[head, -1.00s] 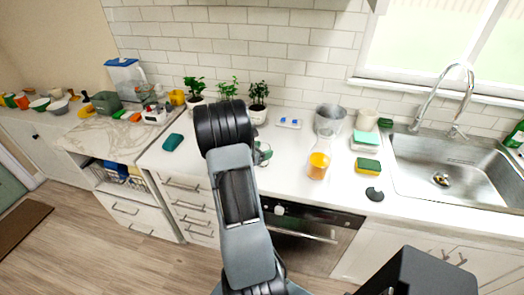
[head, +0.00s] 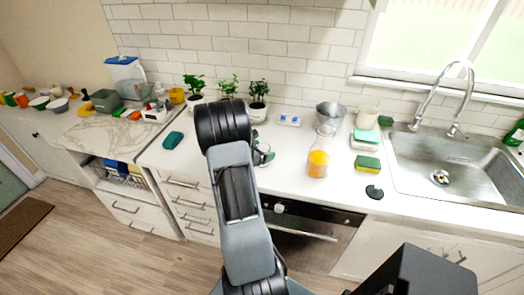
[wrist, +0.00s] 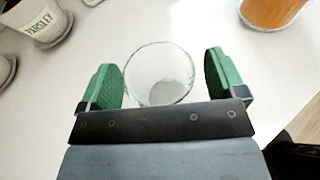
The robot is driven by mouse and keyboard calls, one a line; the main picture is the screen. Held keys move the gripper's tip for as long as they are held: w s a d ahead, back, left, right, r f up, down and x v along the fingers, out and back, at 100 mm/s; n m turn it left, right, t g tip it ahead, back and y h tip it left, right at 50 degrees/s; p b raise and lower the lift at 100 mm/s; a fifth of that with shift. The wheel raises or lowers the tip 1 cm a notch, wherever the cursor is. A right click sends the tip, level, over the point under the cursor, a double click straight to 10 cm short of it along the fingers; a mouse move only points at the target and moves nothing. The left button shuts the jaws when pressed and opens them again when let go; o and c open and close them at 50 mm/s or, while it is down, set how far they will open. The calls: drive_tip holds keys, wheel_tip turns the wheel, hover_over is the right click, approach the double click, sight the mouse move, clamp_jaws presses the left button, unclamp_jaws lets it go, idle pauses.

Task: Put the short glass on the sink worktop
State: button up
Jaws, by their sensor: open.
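The short glass (wrist: 158,72) is clear and empty and stands upright on the white sink worktop (head: 290,160). In the wrist view my gripper (wrist: 165,75) is open, with one green fingertip pad on each side of the glass. A small gap shows between each pad and the glass. In the head view my arm hides most of the glass (head: 265,155) and the gripper, and only a bit of both shows at the arm's right edge.
A glass bottle with orange liquid (head: 318,163) stands to the right. Potted plants (head: 257,108) stand behind, one labelled parsley (wrist: 45,22). Worktop left of my arm is mostly clear.

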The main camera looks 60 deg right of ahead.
drive_tip(key=shift+r, duration=0.2)
drive_tip(key=a+r+m+t+y, duration=0.2)
drive_tip(key=a+r+m+y, duration=0.2)
drive_tip(key=a, duration=1)
drive_tip(key=a+r+m+t+y+b, duration=0.1)
drive_tip(key=a+r+m+t+y, duration=0.2)
drive_tip(key=a, duration=1.2)
drive_tip(key=a+r+m+t+y, duration=0.3)
drive_tip(key=a+r+m+y, duration=0.2)
drive_tip(key=a, duration=0.9)
drive_tip(key=m+y, duration=0.2)
drive_tip(key=shift+s+a+r+m, duration=0.15)
drive_tip(key=shift+s+r+m, duration=0.15)
drive_tip(key=shift+s+m, duration=0.1)
drive_tip(key=shift+c, duration=0.4)
